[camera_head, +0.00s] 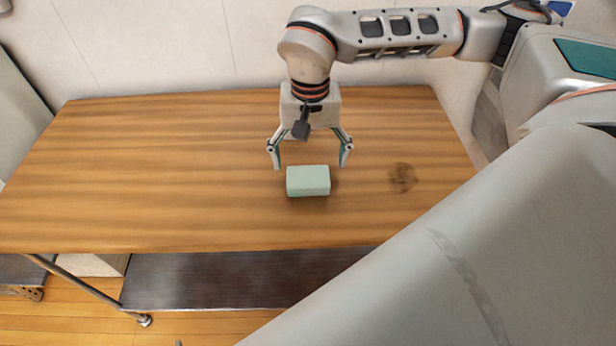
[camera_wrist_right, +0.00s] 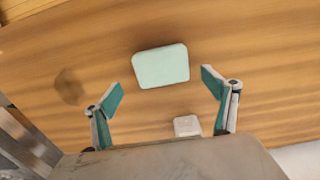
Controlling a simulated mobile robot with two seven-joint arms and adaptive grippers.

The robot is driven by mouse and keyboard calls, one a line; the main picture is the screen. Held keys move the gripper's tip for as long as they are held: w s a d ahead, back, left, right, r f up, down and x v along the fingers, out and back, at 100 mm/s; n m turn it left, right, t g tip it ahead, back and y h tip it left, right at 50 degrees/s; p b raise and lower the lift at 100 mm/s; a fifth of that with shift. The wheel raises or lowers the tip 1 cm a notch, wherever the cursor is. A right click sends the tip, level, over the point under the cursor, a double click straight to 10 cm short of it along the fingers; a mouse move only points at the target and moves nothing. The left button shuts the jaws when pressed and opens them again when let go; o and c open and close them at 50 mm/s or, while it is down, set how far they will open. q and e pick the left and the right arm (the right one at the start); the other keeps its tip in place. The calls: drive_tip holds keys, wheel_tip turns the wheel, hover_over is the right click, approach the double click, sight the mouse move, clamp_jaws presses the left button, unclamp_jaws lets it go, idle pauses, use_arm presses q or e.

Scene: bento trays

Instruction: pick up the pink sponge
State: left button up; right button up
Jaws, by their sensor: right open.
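A pale mint-green sponge-like block (camera_head: 308,181) lies flat on the wooden table; no pink sponge shows in either view. My right gripper (camera_head: 309,163) points down above the table, its two fingers spread wide and empty. In the head view the block appears just in front of and below the fingertips. In the right wrist view the green block (camera_wrist_right: 161,66) lies between and slightly beyond the fingertips of the gripper (camera_wrist_right: 162,84), with no contact visible. My left gripper is not in view.
The wooden table (camera_head: 140,180) is mostly clear. A dark round stain (camera_head: 403,177) marks its surface right of the block. A small whitish block (camera_wrist_right: 187,125) shows in the right wrist view, nearer the gripper's base. A wall stands behind the table.

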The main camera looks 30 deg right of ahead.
sight(308, 174)
wheel_tip(308, 174, down, 4)
drive_tip(key=shift+w+a, duration=0.15)
drive_tip(key=c, duration=0.8)
wheel_tip(308, 174, up, 20)
drive_tip(key=shift+r+p, duration=0.1)
drive_tip(key=shift+p, duration=0.5)
drive_tip(key=shift+o, duration=0.4)
drive_tip(key=c, duration=0.3)
drive_tip(key=shift+c, duration=0.2)
